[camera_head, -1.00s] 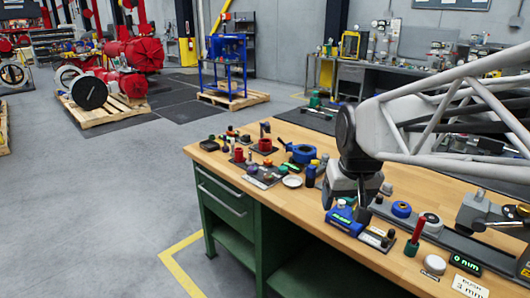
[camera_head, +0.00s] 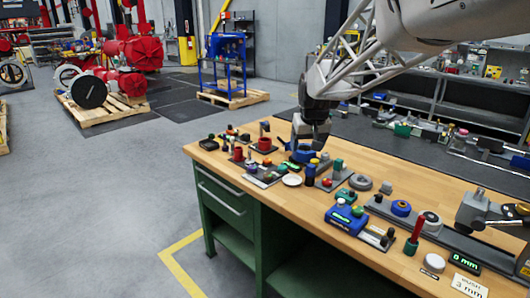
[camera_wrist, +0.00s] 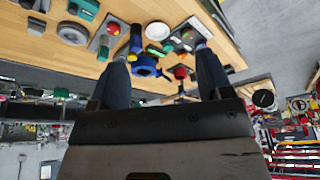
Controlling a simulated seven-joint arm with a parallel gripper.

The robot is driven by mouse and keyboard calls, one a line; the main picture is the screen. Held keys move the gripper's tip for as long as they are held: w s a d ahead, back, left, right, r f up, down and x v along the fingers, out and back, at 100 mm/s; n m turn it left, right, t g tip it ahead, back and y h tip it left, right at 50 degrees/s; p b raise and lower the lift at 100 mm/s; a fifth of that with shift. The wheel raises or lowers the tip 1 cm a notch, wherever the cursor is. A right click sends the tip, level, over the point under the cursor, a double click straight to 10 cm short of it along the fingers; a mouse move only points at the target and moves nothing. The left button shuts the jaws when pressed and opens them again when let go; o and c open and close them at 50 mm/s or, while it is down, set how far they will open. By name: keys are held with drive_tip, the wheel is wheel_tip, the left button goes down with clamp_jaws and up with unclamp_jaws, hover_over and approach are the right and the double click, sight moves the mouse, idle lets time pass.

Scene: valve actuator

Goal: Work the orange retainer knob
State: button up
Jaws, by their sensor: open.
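My gripper (camera_head: 310,146) points down over the left part of the workbench, in front of and above a blue round device that it partly hides. In the wrist view my gripper (camera_wrist: 163,56) shows two dark fingers spread wide with nothing between them. The blue device (camera_wrist: 146,67) lies between and beyond the fingertips. A yellow-orange piece (camera_wrist: 136,42) stands beside it; it also shows in the head view (camera_head: 314,161). I cannot tell whether this is the orange retainer knob. No contact is visible.
A white dish (camera_head: 292,180), red cups (camera_head: 265,145) and small fittings crowd around the gripper. A blue boxed instrument (camera_head: 346,218) and a rail with a vise are at the right. Bare wood (camera_head: 440,198) is free at the back right.

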drive_tip(key=w+a+f, duration=0.2)
drive_tip(key=w+f, duration=0.1)
drive_tip(key=w, duration=0.7)
drive_tip(key=w+a+f, duration=0.3)
drive_tip(key=w+f, duration=0.1)
drive_tip(key=w, duration=0.5)
drive_tip(key=n, duration=0.2)
approach(268, 160)
drive_tip(key=f, duration=0.1)
drive_tip(key=shift+w+d+f+t+y, duration=0.1)
drive_tip(key=shift+d+f+t+y, duration=0.05)
drive_tip(key=shift+t+y, duration=0.25)
drive_tip(key=shift+f, duration=0.1)
drive_tip(key=shift+x, duration=3.8)
drive_tip(key=c, duration=0.9)
